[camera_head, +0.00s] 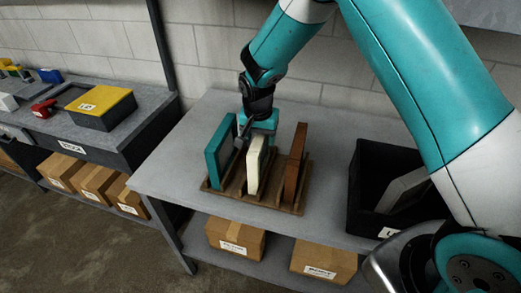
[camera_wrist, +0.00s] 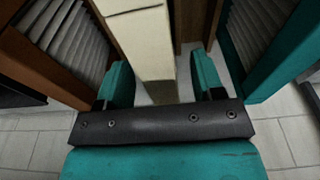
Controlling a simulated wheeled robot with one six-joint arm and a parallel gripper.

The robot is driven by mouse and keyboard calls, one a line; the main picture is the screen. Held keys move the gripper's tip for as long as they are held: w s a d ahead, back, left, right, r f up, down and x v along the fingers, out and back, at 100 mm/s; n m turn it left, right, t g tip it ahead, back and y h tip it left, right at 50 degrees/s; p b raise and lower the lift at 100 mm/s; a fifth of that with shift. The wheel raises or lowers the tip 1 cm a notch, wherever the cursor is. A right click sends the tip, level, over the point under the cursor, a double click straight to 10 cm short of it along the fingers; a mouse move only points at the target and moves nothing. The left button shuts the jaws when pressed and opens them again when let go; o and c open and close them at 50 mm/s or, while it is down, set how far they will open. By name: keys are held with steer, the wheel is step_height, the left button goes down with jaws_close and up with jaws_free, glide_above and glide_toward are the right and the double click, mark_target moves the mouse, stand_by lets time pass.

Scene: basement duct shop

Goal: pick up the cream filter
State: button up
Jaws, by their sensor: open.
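The cream filter (camera_head: 254,168) stands upright in the middle of a wooden rack (camera_head: 285,208) on the grey table. A teal filter (camera_head: 218,150) stands to its left and a rust-brown filter (camera_head: 295,165) to its right. My gripper (camera_head: 258,130) is at the top back of the cream filter. In the wrist view, my open gripper (camera_wrist: 160,80) has one teal finger on each side of the cream filter (camera_wrist: 140,45). Gaps show beside it, the right one wider. Whether a finger touches it is unclear. The fingertips are partly hidden in the head view.
The brown filter (camera_wrist: 48,50) and teal filter (camera_wrist: 268,45) stand close outside my fingers. A black bin (camera_head: 364,190) with a grey filter (camera_head: 402,190) is at the right. Cardboard boxes (camera_head: 235,238) sit on the shelf below. The table's left part is clear.

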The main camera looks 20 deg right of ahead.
steer(key=shift+d+f, duration=0.1)
steer(key=shift+f, duration=0.7)
jaws_close()
